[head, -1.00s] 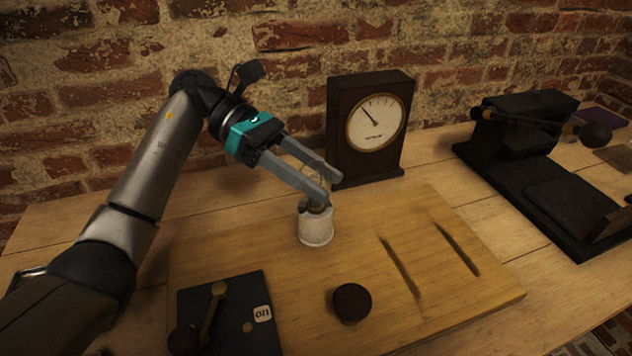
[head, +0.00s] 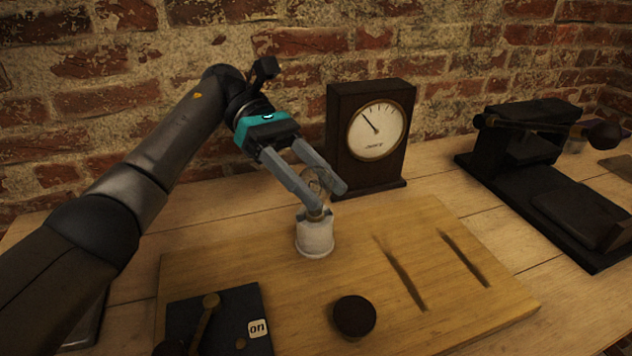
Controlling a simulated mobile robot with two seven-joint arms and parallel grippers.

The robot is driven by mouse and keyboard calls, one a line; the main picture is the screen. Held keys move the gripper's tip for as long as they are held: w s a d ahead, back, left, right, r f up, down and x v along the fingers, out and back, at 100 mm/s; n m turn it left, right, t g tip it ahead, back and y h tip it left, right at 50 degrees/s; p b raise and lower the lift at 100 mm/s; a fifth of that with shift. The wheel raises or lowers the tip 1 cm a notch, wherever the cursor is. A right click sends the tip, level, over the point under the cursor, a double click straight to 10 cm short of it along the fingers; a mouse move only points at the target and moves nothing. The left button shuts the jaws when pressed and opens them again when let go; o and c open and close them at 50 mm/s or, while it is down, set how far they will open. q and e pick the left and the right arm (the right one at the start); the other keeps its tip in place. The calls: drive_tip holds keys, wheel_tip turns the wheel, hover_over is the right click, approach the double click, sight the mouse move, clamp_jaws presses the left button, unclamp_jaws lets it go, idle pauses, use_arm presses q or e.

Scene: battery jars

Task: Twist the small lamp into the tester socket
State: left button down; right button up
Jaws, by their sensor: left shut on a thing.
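The small lamp (head: 315,186) is a clear glass bulb between the fingers of my left gripper (head: 328,202). My left gripper is shut on it, right above the tester socket (head: 315,237). The socket is a white, round holder standing upright on the wooden tester board (head: 450,290). The lamp's lower end is at the socket's top, partly hidden by a fingertip. I cannot tell how deep it sits. My right gripper is not in view.
A dark dial meter (head: 368,140) stands behind the socket. A black switch plate (head: 225,325) with a lever and an "on" label is at the front left. A dark round knob (head: 354,317) sits on the board, which has two slots. A black press-like device (head: 545,170) stands at the right.

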use_arm(q)
drive_tip(key=shift+f, duration=0.15)
drive_tip(key=shift+c, duration=0.8)
unclamp_jaws()
drive_tip(key=shift+n+t+h+p, duration=0.4)
drive_tip(key=shift+n+t+h, duration=0.4)
drive_tip(key=shift+n+t, duration=0.25)
drive_tip(key=shift+n+t+h, duration=0.9)
drive_tip(key=shift+n+t, duration=1.25)
